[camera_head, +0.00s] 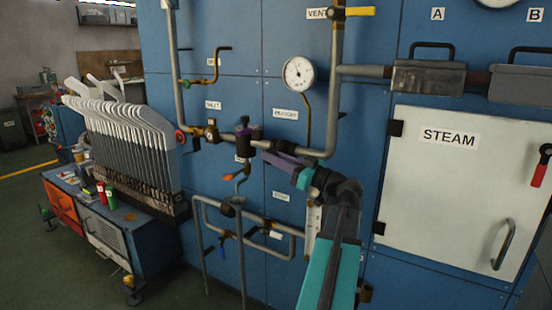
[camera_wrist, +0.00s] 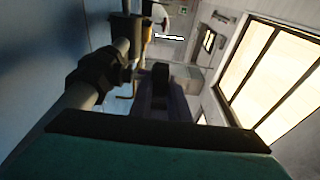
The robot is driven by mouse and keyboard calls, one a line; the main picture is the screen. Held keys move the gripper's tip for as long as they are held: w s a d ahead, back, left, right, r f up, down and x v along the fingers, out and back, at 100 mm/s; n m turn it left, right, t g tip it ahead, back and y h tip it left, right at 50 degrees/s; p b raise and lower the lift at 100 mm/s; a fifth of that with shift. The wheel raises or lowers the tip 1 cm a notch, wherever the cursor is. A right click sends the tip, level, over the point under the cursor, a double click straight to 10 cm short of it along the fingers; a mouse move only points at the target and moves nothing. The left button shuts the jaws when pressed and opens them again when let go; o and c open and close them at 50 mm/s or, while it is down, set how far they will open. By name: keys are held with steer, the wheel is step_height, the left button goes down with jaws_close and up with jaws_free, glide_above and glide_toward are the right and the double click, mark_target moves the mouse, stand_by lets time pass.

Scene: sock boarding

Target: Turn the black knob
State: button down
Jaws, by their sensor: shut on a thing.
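The black knob (camera_head: 243,121) shows in the head view on top of a dark purplish fitting on the pipe, below and left of the pressure gauge. My gripper (camera_head: 264,147), with purple fingers and a teal part behind, reaches in from the right at this fitting. In the wrist view my gripper (camera_wrist: 163,88) points away from the camera, with a dark block between or just beyond its fingertips. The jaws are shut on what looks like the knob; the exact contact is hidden.
A round gauge (camera_head: 299,73) hangs above my gripper. Pipes run above and below it. The white STEAM door (camera_head: 450,185) is at right. A rack of white boards (camera_head: 125,145) stands left.

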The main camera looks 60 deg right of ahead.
steer(key=c, duration=1.7)
jaws_free()
steer(key=v, duration=1.4)
steer(key=shift+p, duration=0.4)
